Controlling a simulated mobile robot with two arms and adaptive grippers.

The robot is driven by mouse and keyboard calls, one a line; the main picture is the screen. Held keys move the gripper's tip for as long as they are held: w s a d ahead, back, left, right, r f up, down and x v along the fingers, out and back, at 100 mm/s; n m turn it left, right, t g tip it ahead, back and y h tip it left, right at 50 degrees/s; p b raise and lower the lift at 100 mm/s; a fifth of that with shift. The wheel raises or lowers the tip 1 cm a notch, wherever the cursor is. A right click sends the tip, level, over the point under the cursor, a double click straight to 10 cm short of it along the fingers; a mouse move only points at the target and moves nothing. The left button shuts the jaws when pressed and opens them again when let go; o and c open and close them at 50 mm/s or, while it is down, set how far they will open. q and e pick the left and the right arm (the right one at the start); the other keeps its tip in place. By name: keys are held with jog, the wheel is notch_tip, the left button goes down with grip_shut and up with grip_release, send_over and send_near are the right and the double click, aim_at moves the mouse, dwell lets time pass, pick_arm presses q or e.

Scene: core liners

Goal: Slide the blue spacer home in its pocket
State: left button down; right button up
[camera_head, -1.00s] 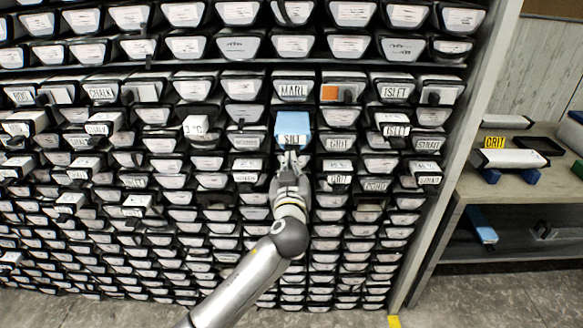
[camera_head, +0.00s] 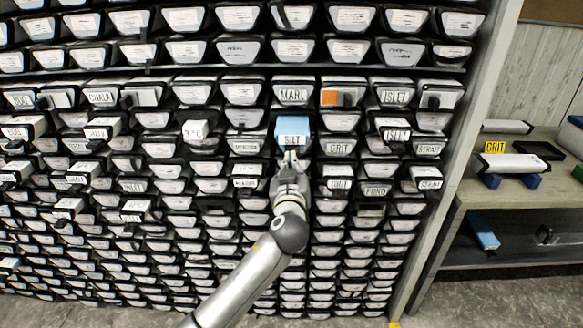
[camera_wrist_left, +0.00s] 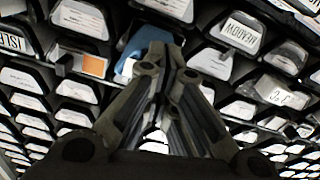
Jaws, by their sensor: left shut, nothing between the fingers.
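The blue spacer (camera_head: 293,125) is a light blue block with a white label reading SILT. It sits in a pocket of the rack in the head view, below the tray marked MARL (camera_head: 293,94). My left gripper (camera_head: 290,158) is shut and empty just below the spacer's front. I cannot tell whether it touches it. In the left wrist view the shut fingers (camera_wrist_left: 168,60) overlap the blue spacer (camera_wrist_left: 140,40) and hide much of it. How deep the spacer sits is hard to judge. My right gripper is in neither view.
The rack holds many black trays with white labelled fronts, and several blocks stick out, such as one near CHALK (camera_head: 103,126). An orange-marked block (camera_head: 338,97) sits at upper right. A shelf (camera_head: 520,200) at right carries a white GRIT block (camera_head: 508,163); another blue piece (camera_head: 483,230) lies below.

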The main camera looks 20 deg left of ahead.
pick_arm(q)
jog(key=shift+b+x, duration=0.65)
jog(key=shift+x, duration=0.8)
jog(key=v, duration=1.5)
notch_tip(320, 180, down, 25)
jog(key=d+m+g+h, duration=0.2)
jog(key=m+g+h, duration=0.1)
jog(key=m+g, duration=0.2)
jog(key=s+f+m+g, duration=0.1)
jog(key=s+f, duration=0.1)
jog(key=f, duration=0.4)
jog(key=s+f+g+h, duration=0.1)
jog(key=s+f, duration=0.2)
jog(key=f, duration=0.3)
jog(key=s+f+m+g, duration=0.1)
jog(key=s+f, duration=0.1)
jog(key=f, duration=0.3)
jog(key=s+a+f+g+h, duration=0.1)
jog(key=s+a+f+g, duration=0.1)
jog(key=s+f, duration=0.7)
jog(key=s+a+f+g, duration=0.2)
jog(key=s+f+g, duration=0.1)
jog(key=s+f, duration=0.6)
jog(key=s+a+f+g, duration=0.1)
jog(key=s+f, duration=0.3)
jog(key=s, duration=0.8)
jog(key=s+a+f+g, duration=0.2)
jog(key=s+a+f, duration=0.2)
jog(key=s, duration=0.8)
jog(key=shift+f, duration=0.4)
